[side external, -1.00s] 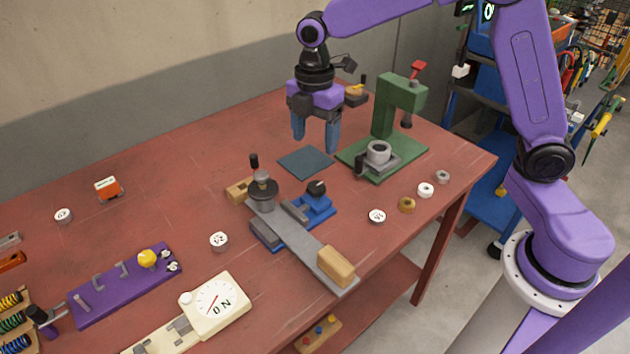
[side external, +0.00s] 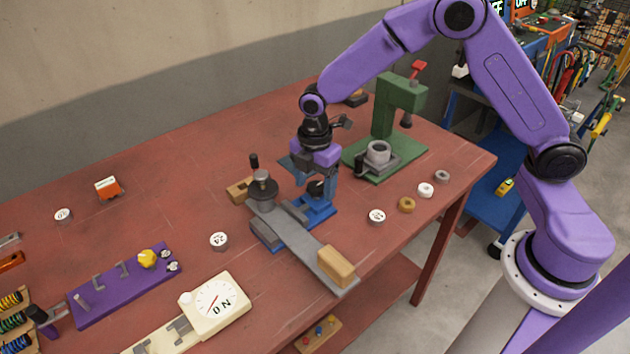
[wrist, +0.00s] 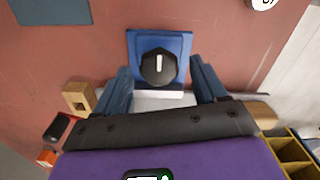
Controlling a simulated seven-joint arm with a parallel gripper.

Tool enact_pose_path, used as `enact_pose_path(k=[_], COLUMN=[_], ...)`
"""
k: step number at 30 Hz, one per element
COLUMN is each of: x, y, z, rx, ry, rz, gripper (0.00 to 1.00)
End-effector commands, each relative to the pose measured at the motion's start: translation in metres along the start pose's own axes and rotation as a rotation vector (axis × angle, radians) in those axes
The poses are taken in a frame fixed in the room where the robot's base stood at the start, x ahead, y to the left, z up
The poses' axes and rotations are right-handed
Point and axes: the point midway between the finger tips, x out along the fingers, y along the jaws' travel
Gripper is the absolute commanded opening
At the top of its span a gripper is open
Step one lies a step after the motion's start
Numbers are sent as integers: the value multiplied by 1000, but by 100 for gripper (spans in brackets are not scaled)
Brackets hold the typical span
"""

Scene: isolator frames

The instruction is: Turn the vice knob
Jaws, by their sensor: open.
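The vice is blue with grey jaws, and its blue body (side external: 318,211) stands near the middle of the table. Its black round knob (wrist: 158,67) with a white mark sits on the blue block in the wrist view. In the side view the knob (side external: 315,188) is partly covered by my fingers. My gripper (side external: 322,190) is pointed down over the vice, its blue fingers open. In the wrist view my gripper (wrist: 162,85) has one finger on each side of the knob, with a gap on both sides. I cannot tell whether the fingertips are level with the knob.
A grey bar with a wooden block (side external: 336,266) runs beside the vice, with a black-knobbed post (side external: 262,187) at its far end. A green press (side external: 385,150) stands behind to the right. Small rings and a numbered white disc (side external: 377,216) lie to the right.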

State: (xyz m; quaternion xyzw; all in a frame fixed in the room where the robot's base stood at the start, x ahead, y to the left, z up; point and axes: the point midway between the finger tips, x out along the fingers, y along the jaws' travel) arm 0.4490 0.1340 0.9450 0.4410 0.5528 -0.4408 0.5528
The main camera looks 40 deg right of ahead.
Motion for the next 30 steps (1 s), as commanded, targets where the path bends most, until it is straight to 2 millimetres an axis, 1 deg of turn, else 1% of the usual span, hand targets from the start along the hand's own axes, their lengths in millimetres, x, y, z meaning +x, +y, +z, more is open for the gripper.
enact_pose_path(k=[3, 4, 5, 6, 9, 16, 20, 25, 30], x=[0, 0, 0, 0, 0, 0, 0, 0, -1], y=[0, 0, 0, 0, 0, 0, 0, 0, 1], z=[0, 0, 0, 0, 0, 0, 0, 0, 0], rx=[0, 0, 0, 0, 0, 9, 42, 131, 271], ry=[0, 0, 0, 0, 0, 0, 0, -1, -1], rz=[0, 0, 0, 0, 0, -1, -2, -2, -2], gripper=[71, 68, 58, 45, 15, 15, 15, 15, 15])
